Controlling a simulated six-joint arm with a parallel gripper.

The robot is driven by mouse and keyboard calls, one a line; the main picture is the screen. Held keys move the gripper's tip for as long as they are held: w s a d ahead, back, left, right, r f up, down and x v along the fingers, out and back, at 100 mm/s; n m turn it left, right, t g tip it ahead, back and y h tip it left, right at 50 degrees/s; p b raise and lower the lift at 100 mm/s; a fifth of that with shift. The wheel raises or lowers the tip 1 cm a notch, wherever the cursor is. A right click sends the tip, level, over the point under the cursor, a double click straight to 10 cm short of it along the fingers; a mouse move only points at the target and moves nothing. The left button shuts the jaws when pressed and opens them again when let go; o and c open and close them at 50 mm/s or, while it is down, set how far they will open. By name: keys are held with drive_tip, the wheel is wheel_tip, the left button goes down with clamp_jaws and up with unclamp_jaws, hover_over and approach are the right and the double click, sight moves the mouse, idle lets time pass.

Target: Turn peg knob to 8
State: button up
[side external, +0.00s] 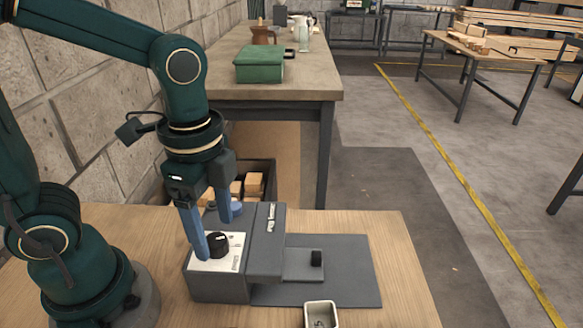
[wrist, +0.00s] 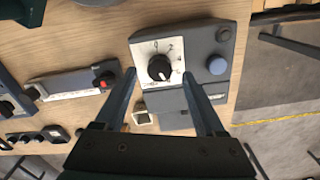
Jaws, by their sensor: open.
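The peg knob (side external: 218,243) is black and round, on a white dial plate (side external: 232,262) on top of a grey device (side external: 262,255). In the wrist view the knob (wrist: 159,69) sits on the white plate (wrist: 145,48) with small marks around it, too small to read surely. A pale mark shows on the knob's lower right, but I cannot tell which number it faces. My gripper (side external: 213,238) points down at the knob with its blue fingers apart. In the wrist view my gripper (wrist: 160,73) is open, one finger on each side of the knob, with gaps showing.
A blue round button (wrist: 217,65) is on the device near the right finger. A bin of wood blocks (side external: 254,185) stands behind. A strip with a red switch (wrist: 103,81) lies left.

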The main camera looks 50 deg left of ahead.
sight(215, 238)
drive_tip(key=shift+r, duration=1.7)
drive_tip(key=shift+a+r, duration=0.15)
drive_tip(key=shift+r, duration=0.1)
drive_tip(key=shift+s+a+r+n+t, duration=0.2)
drive_tip(key=shift+r+n+t, duration=0.1)
drive_tip(key=shift+t, duration=0.1)
drive_tip(key=n+t, duration=0.1)
drive_tip(key=n, duration=0.2)
drive_tip(key=a+n+t, duration=0.1)
drive_tip(key=n+t, duration=0.1)
drive_tip(key=n, duration=0.2)
drive_tip(key=a+n+t, duration=0.1)
drive_tip(key=n, duration=0.3)
drive_tip(key=shift+s+a+r+t, duration=0.1)
drive_tip(key=shift+s+t, duration=0.15)
drive_tip(key=shift+t, duration=0.15)
drive_tip(key=shift+c, duration=0.4)
